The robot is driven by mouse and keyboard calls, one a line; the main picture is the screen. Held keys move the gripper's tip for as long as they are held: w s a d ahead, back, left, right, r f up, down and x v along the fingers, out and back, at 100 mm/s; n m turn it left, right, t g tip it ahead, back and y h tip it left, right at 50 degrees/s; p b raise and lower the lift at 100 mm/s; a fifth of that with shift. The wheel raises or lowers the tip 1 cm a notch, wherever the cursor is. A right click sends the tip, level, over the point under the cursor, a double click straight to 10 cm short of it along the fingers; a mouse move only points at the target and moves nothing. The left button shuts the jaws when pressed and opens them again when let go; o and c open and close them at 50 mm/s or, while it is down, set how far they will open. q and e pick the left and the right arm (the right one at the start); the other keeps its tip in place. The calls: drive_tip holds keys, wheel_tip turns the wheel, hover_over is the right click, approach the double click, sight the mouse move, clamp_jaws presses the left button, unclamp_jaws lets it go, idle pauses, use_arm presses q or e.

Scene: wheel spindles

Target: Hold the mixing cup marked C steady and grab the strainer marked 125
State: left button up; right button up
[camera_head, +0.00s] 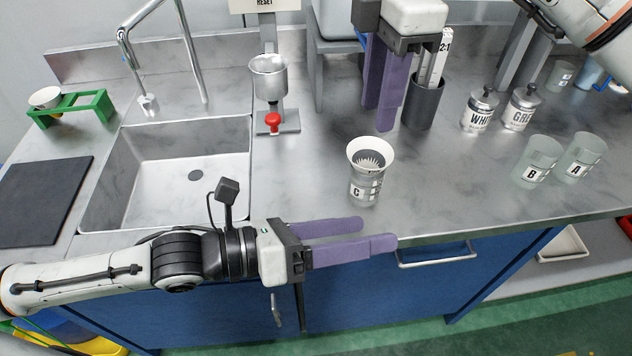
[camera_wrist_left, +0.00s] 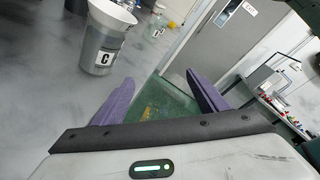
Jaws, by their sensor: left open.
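The clear mixing cup marked C (camera_head: 363,190) stands upright on the steel counter near its front edge. A white-rimmed strainer with a dark mesh (camera_head: 371,157) sits in its mouth; no 125 marking is readable. In the left wrist view the cup marked C (camera_wrist_left: 101,55) is at upper left with the strainer's white rim (camera_wrist_left: 112,14) above it. My left gripper (camera_head: 379,233) is open and empty at the counter's front edge, below the cup in the picture and apart from it. My right gripper (camera_head: 378,117) points down above the counter, behind the cup; its fingers look close together, and their gap is unclear.
A dark holder (camera_head: 424,104) stands just right of my right gripper. Two lidded tins (camera_head: 480,110) (camera_head: 520,109) and cups marked B (camera_head: 537,163) and A (camera_head: 580,158) stand farther right. A metal cup stand with a red knob (camera_head: 273,123) and sink (camera_head: 180,160) lie left.

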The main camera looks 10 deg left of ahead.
sight(353, 182)
use_arm(q)
drive_tip(key=w+a+m+y, duration=0.1)
drive_tip(key=w+a+m, duration=0.1)
drive_tip(key=w+a+m+y, duration=0.1)
drive_tip(key=w+a+m, duration=0.1)
drive_tip(key=w+a+r+m+t+y, duration=0.1)
drive_tip(key=w+a, duration=0.1)
drive_tip(key=a, duration=0.1)
drive_tip(key=shift+w+m, duration=0.4)
drive_tip(key=shift+y, duration=0.3)
drive_tip(key=x, duration=1)
drive_tip(key=shift+w, duration=0.15)
